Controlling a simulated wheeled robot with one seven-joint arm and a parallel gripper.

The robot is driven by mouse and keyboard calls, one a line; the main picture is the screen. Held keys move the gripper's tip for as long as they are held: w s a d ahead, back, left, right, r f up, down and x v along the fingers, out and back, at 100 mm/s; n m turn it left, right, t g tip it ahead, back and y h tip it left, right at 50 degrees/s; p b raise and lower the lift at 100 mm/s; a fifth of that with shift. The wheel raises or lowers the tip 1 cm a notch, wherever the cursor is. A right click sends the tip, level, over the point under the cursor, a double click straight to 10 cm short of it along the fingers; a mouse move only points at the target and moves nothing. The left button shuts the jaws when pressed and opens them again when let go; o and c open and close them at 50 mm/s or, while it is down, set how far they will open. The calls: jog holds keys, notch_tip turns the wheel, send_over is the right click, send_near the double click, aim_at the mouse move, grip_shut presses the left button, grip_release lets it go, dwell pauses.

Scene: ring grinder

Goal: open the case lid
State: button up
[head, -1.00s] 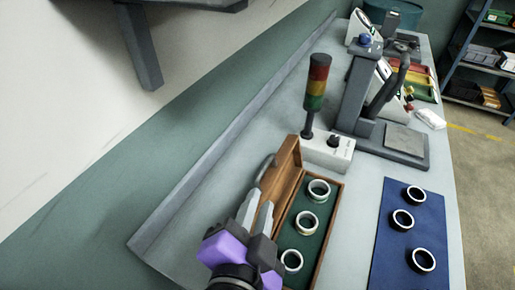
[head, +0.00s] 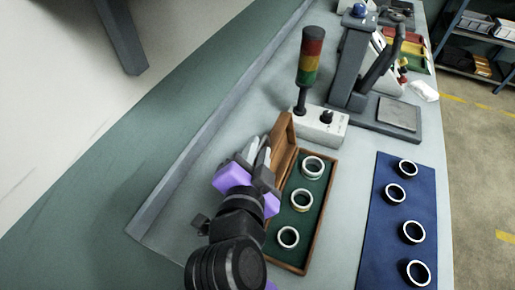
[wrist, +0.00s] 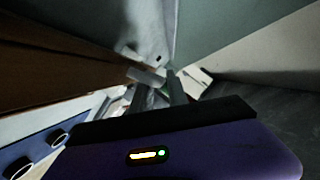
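The wooden case (head: 321,214) has a green lining and holds three pale rings, among them a middle ring (head: 302,200). Its lid (head: 283,134) stands raised along the case's left side. My gripper (head: 259,150) is at the lid's left, outer side, very close to it; I cannot tell whether they touch. In the wrist view, my gripper's fingers (wrist: 160,85) show a gap between them, with no clear object held. The brown wood of the lid (wrist: 60,60) fills the left of that view. My gripper and arm hide the lid's lower part and hinge side.
A signal tower (head: 311,55) on a white control box (head: 318,127) stands just behind the case. A grey press (head: 385,110) is farther back. A blue mat (head: 380,235) with several rings lies right of the case. The bench is bare at left.

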grip_shut()
dwell(1.4)
